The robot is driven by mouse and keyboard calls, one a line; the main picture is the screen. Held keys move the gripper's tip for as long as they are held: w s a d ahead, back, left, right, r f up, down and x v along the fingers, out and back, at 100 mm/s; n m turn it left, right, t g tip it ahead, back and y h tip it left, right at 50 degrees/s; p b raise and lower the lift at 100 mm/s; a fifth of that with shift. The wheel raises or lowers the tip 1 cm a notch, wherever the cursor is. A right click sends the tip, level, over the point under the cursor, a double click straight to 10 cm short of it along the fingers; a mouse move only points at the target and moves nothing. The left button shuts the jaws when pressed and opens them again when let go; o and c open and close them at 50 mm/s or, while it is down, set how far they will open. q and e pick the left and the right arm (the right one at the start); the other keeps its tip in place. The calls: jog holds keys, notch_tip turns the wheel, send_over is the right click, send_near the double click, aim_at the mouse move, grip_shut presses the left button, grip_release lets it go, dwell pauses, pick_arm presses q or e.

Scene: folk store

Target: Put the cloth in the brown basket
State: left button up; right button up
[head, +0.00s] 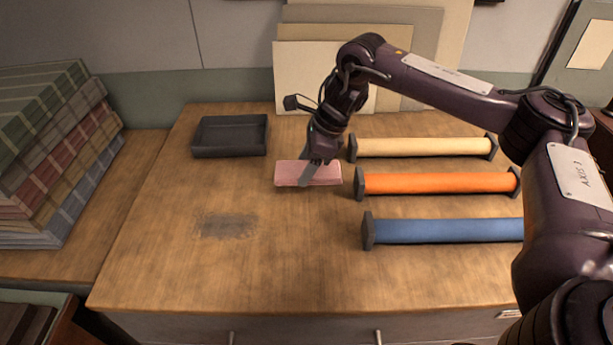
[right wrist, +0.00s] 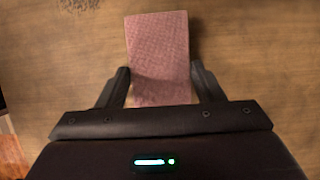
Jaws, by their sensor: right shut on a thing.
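A folded pink cloth (head: 325,172) lies as a flat block on the wooden counter, near its middle. My right gripper (head: 308,178) points down at the cloth with its fingers around it. In the right wrist view the cloth (right wrist: 158,50) sits between the two fingers (right wrist: 160,85), and its near end is hidden by my gripper. The right gripper is shut on the cloth. I cannot make out a brown basket for sure. My left gripper is not in view.
A dark grey tray (head: 231,153) stands at the back left of the counter (head: 200,280). Cream (head: 425,147), orange (head: 440,183) and blue (head: 445,231) rolls lie at the right. Folded plaid fabrics (head: 50,150) are stacked far left. The front of the counter is clear.

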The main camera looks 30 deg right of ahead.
aim_at(306, 188)
jog(key=shift+f+p, duration=0.3)
jog(key=shift+f, duration=1.9)
jog(key=shift+f, duration=0.1)
jog(key=o, duration=1)
